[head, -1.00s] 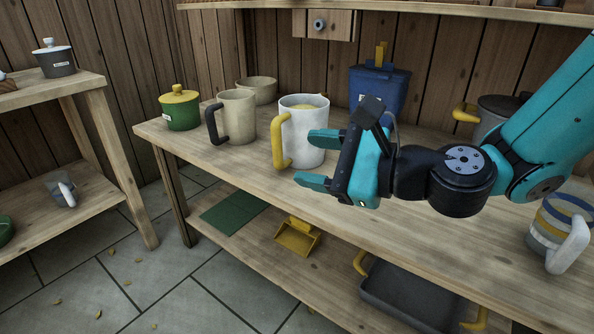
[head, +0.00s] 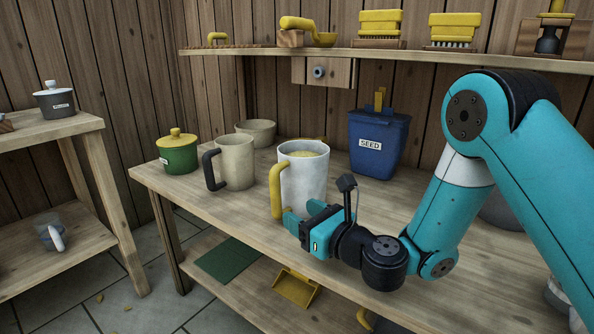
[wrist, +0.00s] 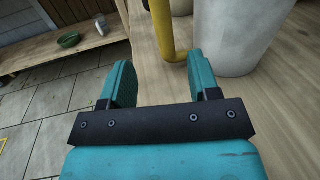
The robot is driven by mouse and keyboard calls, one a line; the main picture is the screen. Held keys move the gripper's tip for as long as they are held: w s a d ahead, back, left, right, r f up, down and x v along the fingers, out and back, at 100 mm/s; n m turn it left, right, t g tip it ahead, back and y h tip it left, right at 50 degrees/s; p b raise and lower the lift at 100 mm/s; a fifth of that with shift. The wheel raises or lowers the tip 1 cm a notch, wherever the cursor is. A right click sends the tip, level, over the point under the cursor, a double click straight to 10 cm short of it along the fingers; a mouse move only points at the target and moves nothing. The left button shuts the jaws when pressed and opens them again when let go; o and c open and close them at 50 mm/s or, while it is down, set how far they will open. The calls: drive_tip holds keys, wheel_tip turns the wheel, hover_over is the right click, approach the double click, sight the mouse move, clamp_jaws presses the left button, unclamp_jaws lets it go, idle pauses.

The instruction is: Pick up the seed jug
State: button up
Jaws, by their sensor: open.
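The white jug (head: 305,182) with a yellow handle (head: 277,192) stands upright on the bench, with pale yellow contents at its top. I take it as the seed jug, though it bears no readable label. My gripper (head: 289,218) is open and low by the lower part of the handle. In the wrist view the yellow handle (wrist: 163,28) shows between the lines of my two fingers (wrist: 160,68), closer to the right finger. The jug's white body (wrist: 232,40) is beyond the right finger. Whether a finger touches the handle I cannot tell.
A beige jug (head: 237,160) with a dark handle stands left of the white jug. A green pot (head: 178,158), a bowl (head: 256,132) and a blue bin (head: 375,155) labelled SEED are also on the bench (head: 205,220). A shelf (head: 400,57) runs above.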

sight(279, 197)
drive_tip(key=p, duration=0.1)
drive_tip(key=w+a+p, duration=0.1)
drive_tip(key=shift+w+a+r+p, duration=0.2)
drive_tip(key=shift+w+r+p, duration=0.05)
drive_tip(key=shift+r+p, duration=0.15)
drive_tip(key=w+p, duration=0.1)
drive_tip(key=p, duration=0.1)
drive_tip(key=shift+a+p, duration=0.25)
drive_tip(key=shift+p, duration=0.1)
drive_tip(key=shift+w+a+p, duration=0.25)
drive_tip(key=shift+a+p, duration=0.05)
drive_tip(key=shift+p, duration=0.9)
drive_tip(key=shift+w+a+f+p, duration=0.2)
drive_tip(key=shift+f+p, duration=0.15)
drive_tip(key=shift+p, duration=0.2)
drive_tip(key=shift+r, duration=0.1)
drive_tip(key=p, duration=0.2)
drive_tip(key=w+p, duration=0.1)
drive_tip(key=p, duration=0.1)
drive_tip(key=shift+w+a+r+p, duration=0.1)
drive_tip(key=shift+a+r+p, duration=0.2)
drive_tip(key=shift+a+r, duration=0.05)
drive_tip(key=shift+f+x, duration=0.2)
drive_tip(key=shift+x, duration=0.75)
drive_tip(key=shift+f+x, duration=0.15)
drive_tip(key=shift+x, duration=0.8)
drive_tip(key=shift+d+r, duration=0.1)
clamp_jaws()
